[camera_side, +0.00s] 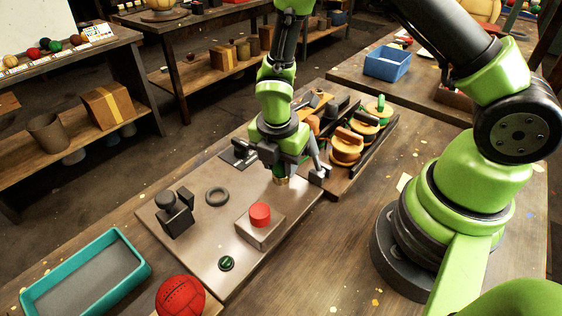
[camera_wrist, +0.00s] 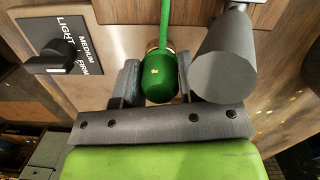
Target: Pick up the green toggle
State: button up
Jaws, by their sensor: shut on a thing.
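In the wrist view the green toggle (camera_wrist: 160,84) has a rounded green end and a thin green stem running to the top edge. A brass-coloured collar shows partly around it. My gripper (camera_wrist: 158,76) is shut on it, with one dark finger on each side. In the side view my gripper (camera_side: 289,165) is low over the far right part of the grey board. A small brass-coloured piece (camera_side: 281,180) shows beneath it, and the toggle's green end is hidden there by my fingers.
On the board (camera_side: 185,255) are a red button on a block (camera_side: 260,222), a black ring (camera_side: 217,196), a dark clamp-like fixture (camera_side: 176,214) and a green button (camera_side: 227,263). A labelled knob (camera_wrist: 57,58) is left of my gripper. A rack of orange spools (camera_side: 346,148) stands close behind.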

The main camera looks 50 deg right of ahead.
notch_tip(320, 180, up, 9)
jog(key=shift+r, duration=0.2)
jog(key=shift+f, duration=1.3)
